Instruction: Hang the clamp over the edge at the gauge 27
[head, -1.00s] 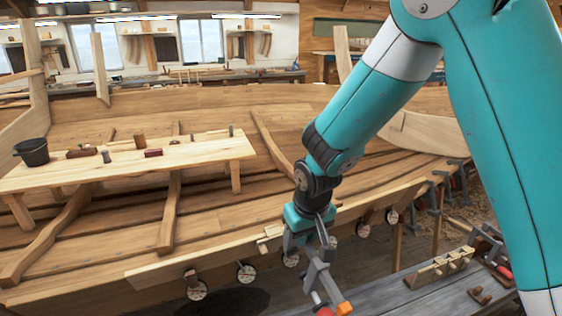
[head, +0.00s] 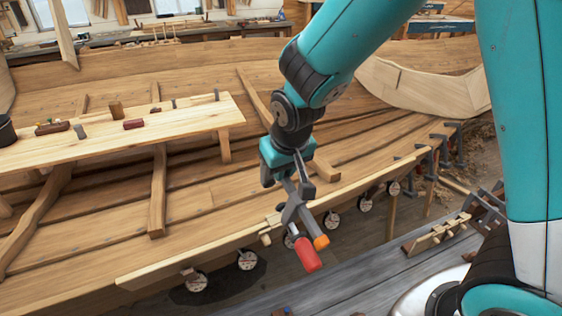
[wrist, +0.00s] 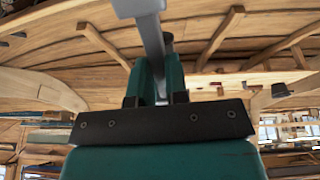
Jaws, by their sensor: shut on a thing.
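My gripper (head: 290,176) is shut on the clamp (head: 296,205), which has a grey metal bar, a red handle (head: 307,254) and an orange end. The clamp hangs tilted, handle down and to the right. In the head view it overlaps the hull's plank edge (head: 200,250); I cannot tell if they touch. Several round white gauges (head: 247,260) hang below this edge. Their numbers are too small to read, so I cannot tell which is gauge 27. In the wrist view the clamp's grey bar (wrist: 151,40) runs between the fingers.
A wooden bench (head: 190,130) with small tools stands inside the hull at left. Several dark clamps (head: 428,165) sit on the edge at the right. A grey plank surface (head: 350,285) lies in front, with a wooden rack (head: 437,236) on it.

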